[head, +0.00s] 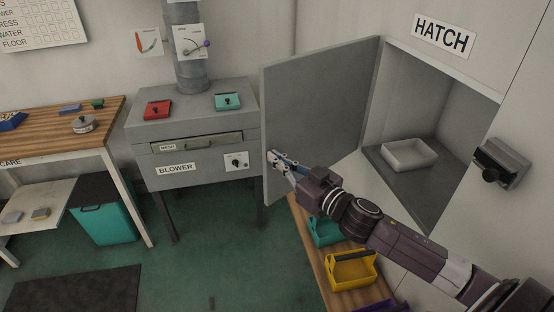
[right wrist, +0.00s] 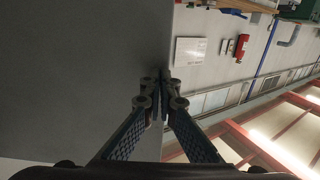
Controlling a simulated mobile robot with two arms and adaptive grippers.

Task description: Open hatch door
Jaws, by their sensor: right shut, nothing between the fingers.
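The grey hatch door (head: 320,105) stands wide open, swung out to the left of the hatch opening under the HATCH sign (head: 443,36). It also fills the left half of the right wrist view (right wrist: 75,75). My right gripper (head: 273,159) is at the door's free left edge, low on its inner face. Its fingers are shut and empty, and in the right wrist view the fingertips (right wrist: 163,82) lie at the door's edge. I cannot tell whether they touch it. My left gripper is not in view.
A pale tray (head: 408,154) sits inside the hatch. A dark latch box (head: 503,163) is on the wall to the right. Below my right arm, a wooden bench holds teal and yellow (head: 350,270) bins.

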